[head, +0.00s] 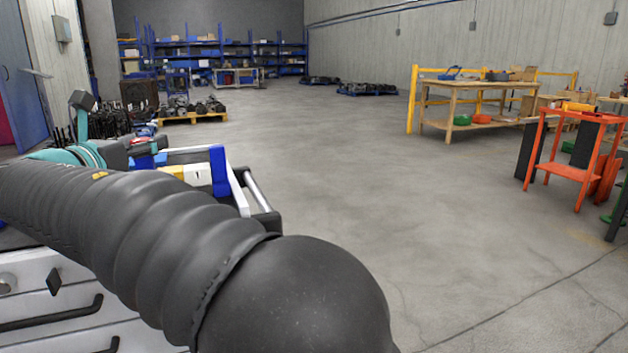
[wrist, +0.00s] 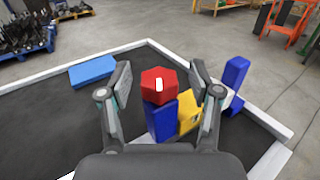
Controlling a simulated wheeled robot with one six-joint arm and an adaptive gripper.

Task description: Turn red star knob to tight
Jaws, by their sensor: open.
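A red knob (wrist: 159,86) with a flat, many-sided top and a white mark sits on a blue upright block (wrist: 162,121) in the wrist view. A yellow block (wrist: 188,112) stands just to the right of it. My gripper (wrist: 161,76) is open, with one finger on the left of the knob and one on the right. Gaps show between the knob and both fingers. How far down the fingers reach beside the knob is hard to tell.
A dark bench top with a pale raised edge (wrist: 65,77) carries a flat blue block (wrist: 92,71) and an upright blue piece (wrist: 235,74). An orange stand (head: 568,162) and a wooden table (head: 478,93) stand to the right. The floor between is clear.

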